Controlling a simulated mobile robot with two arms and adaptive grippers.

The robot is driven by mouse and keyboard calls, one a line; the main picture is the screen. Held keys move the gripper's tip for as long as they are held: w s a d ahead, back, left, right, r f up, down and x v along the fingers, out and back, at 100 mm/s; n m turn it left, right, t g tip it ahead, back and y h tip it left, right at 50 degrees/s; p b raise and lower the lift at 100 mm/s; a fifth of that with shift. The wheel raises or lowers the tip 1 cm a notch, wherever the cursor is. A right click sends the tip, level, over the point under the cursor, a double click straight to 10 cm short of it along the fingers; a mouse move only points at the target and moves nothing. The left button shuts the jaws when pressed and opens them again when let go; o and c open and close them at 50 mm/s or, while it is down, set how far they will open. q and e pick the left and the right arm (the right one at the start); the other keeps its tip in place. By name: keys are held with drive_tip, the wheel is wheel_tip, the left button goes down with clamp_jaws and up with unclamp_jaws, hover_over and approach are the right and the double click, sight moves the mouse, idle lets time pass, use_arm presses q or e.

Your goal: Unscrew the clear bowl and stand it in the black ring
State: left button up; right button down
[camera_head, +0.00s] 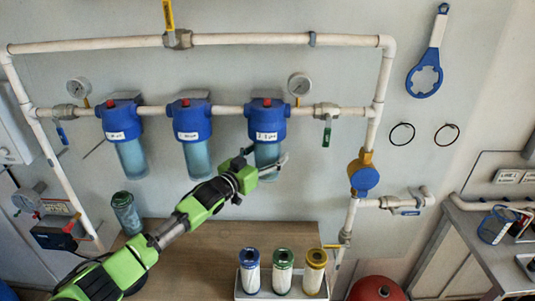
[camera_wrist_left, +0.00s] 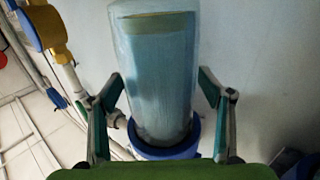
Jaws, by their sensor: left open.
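Three blue filter heads with clear bowls hang in a row on the white pipe. The right-hand clear bowl (camera_head: 268,155) hangs under its blue head (camera_head: 267,122) and looks bluish. My left gripper (camera_head: 263,164) is at this bowl, its fingers open. In the left wrist view the bowl (camera_wrist_left: 160,60) stands between the two spread fingers of the gripper (camera_wrist_left: 162,85), with the blue head (camera_wrist_left: 165,150) at the bottom of the picture. I cannot tell whether the fingers touch it. Two thin black rings (camera_head: 402,134) (camera_head: 446,134) show on the wall at right. My right gripper is not in view.
A white tray (camera_head: 282,293) with three capped cartridges stands on the wooden bench (camera_head: 205,260). A bluish cylinder (camera_head: 127,212) stands at the bench's left. A blue wrench (camera_head: 427,70) hangs at upper right. The middle bowl (camera_head: 198,160) hangs close to my arm.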

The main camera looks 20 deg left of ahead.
use_arm(q)
drive_tip(key=shift+d, duration=0.1)
drive_tip(key=shift+d+r, duration=0.1)
drive_tip(key=shift+d, duration=0.05)
drive_tip(key=shift+n+y+p, duration=0.45)
drive_tip(key=shift+n+y, duration=0.15)
drive_tip(key=shift+y, duration=0.3)
drive_tip(key=shift+t+y, duration=0.3)
drive_tip(key=shift+n+y, duration=0.3)
drive_tip(key=shift+n, duration=0.2)
drive_tip(key=shift+n+y, duration=0.4)
drive_tip(key=shift+y, duration=0.7)
drive_tip(key=shift+a, duration=0.2)
drive_tip(key=shift+n, duration=0.3)
